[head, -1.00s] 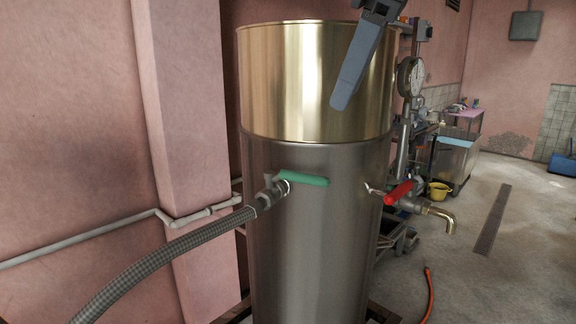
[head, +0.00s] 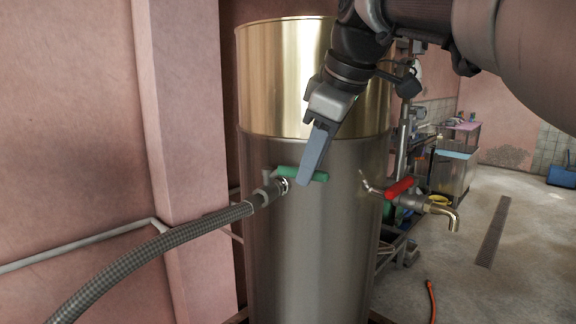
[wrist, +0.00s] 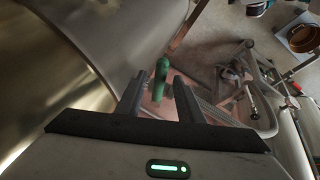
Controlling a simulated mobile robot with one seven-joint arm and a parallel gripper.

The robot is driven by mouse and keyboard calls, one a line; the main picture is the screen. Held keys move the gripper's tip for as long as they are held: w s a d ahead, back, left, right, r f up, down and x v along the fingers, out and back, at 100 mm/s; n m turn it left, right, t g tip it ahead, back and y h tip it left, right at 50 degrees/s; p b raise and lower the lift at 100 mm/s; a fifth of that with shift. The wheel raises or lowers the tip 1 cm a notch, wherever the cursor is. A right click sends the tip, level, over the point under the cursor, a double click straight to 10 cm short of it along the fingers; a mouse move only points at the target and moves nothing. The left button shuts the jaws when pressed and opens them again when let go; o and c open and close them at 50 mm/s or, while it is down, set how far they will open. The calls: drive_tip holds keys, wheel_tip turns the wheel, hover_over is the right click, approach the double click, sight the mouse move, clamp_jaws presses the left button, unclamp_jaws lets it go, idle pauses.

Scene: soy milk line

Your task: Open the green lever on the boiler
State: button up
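The green lever (head: 318,176) lies roughly level across the front of the tall metal boiler (head: 310,240), on a valve with a grey hose (head: 165,243). My gripper (head: 308,175) points down at the lever, and its finger covers part of the handle in the head view. In the wrist view the two dark fingers of my gripper (wrist: 160,100) are apart. The green lever (wrist: 161,75) shows in the gap between them, near the tips. I cannot tell whether a finger touches it.
A tap with a red lever (head: 399,188) sticks out to the right of the green one. A pink wall pillar (head: 185,120) stands close on the left. An orange hose (head: 431,298) lies on the floor at the right, where there is free room.

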drive_tip(key=shift+f, duration=0.1)
clamp_jaws()
